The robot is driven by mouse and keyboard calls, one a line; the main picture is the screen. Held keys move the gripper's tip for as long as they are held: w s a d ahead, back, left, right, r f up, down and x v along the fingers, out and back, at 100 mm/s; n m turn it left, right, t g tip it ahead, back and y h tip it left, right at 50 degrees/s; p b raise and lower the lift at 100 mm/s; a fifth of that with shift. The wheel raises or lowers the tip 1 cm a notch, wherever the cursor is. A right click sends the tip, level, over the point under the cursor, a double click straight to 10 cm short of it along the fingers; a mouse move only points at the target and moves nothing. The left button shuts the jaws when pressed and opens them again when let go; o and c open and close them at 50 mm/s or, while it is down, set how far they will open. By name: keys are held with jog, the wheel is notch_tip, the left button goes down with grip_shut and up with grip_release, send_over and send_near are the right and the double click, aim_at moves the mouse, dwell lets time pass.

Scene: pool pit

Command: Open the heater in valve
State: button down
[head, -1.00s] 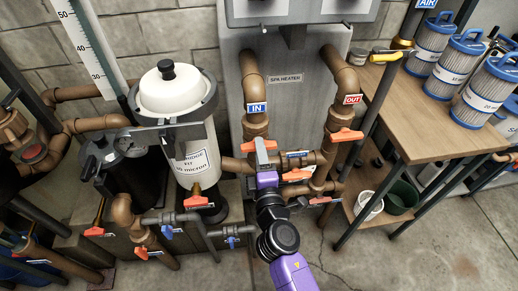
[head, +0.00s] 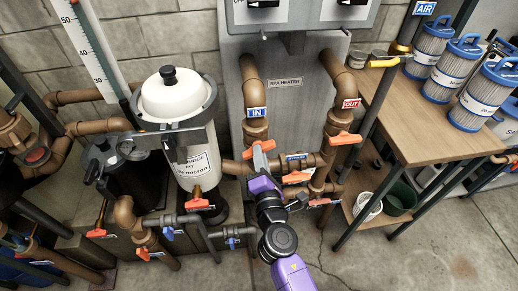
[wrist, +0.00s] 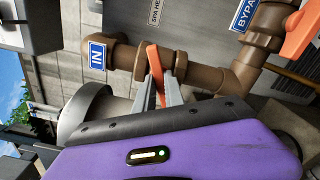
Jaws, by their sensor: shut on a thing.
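The heater in valve is on the brown pipe below the blue IN label (head: 257,112). Its orange handle (head: 264,145) also shows in the wrist view (wrist: 155,62), where it stands across the brown pipe. My gripper (head: 260,160) is at this valve. In the wrist view, my gripper's two grey fingers (wrist: 158,85) are closed on the lower part of the orange handle. The fingers and the purple gripper body hide the handle's lower end and part of the valve.
The heater (head: 290,110) stands behind the pipes. The OUT pipe's orange handle (head: 344,139) and the bypass valve's handle (head: 296,177) are close on the right. The white filter canister (head: 190,150) is close on the left. A wooden table (head: 400,100) stands right.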

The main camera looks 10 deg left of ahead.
jog(key=n+p, duration=0.3)
jog(key=n, duration=1)
jog(key=c, duration=1.3)
grip_release()
jog(key=v, duration=0.7)
jog(key=shift+p, duration=0.4)
